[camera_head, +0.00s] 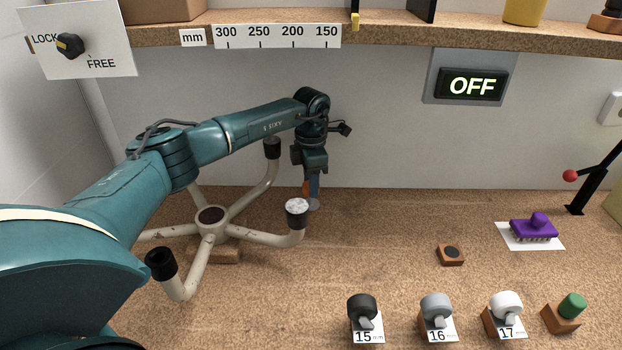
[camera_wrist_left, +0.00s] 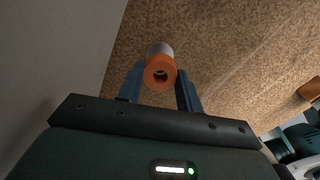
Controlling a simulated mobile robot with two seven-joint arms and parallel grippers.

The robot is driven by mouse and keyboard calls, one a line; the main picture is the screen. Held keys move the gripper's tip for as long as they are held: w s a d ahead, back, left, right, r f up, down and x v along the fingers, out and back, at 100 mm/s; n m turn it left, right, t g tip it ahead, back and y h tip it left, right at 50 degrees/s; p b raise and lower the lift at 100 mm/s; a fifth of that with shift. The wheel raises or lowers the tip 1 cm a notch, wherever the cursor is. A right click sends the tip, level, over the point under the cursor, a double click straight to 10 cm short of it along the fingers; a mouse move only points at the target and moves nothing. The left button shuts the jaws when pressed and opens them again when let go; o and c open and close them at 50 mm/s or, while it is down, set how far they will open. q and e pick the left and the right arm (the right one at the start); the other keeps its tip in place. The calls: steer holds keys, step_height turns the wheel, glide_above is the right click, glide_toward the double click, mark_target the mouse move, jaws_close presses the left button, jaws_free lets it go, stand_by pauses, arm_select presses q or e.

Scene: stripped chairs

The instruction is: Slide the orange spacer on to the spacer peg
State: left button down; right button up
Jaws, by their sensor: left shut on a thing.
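My left gripper (camera_head: 312,192) points down at the back of the bench, behind the chair base. Its blue fingers are shut on the orange spacer (camera_wrist_left: 160,73), a short ring with a dark hole facing the wrist camera. In the head view only a sliver of the orange spacer (camera_head: 306,188) shows beside a finger. A pale grey round piece, likely the spacer peg (camera_wrist_left: 160,49), shows just beyond the spacer. It also shows below the fingertips in the head view (camera_head: 313,204). I cannot tell whether the spacer is around it or only against it. My right gripper is not in view.
A cream five-armed chair base (camera_head: 243,232) with black-capped ends stands left, close to my left arm. Numbered knobs (camera_head: 363,309) line the front. A purple brush (camera_head: 534,228) lies at the right. A shelf (camera_head: 400,32) overhangs the back. The middle bench is mostly clear.

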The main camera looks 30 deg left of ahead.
arm_select(q)
steer(key=shift+f+b, duration=1.15)
steer(key=shift+f, duration=0.75)
steer(key=c, duration=0.9)
jaws_free()
steer(key=shift+r, duration=0.1)
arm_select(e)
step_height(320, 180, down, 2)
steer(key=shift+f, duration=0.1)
arm_select(q)
steer(key=shift+o, duration=0.2)
steer(key=shift+w+r, duration=0.1)
steer(key=shift+r, duration=0.35)
step_height(320, 180, up, 12)
steer(key=shift+r, duration=0.15)
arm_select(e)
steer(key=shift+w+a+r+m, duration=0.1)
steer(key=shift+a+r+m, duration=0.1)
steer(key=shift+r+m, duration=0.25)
arm_select(q)
steer(key=shift+d, duration=0.1)
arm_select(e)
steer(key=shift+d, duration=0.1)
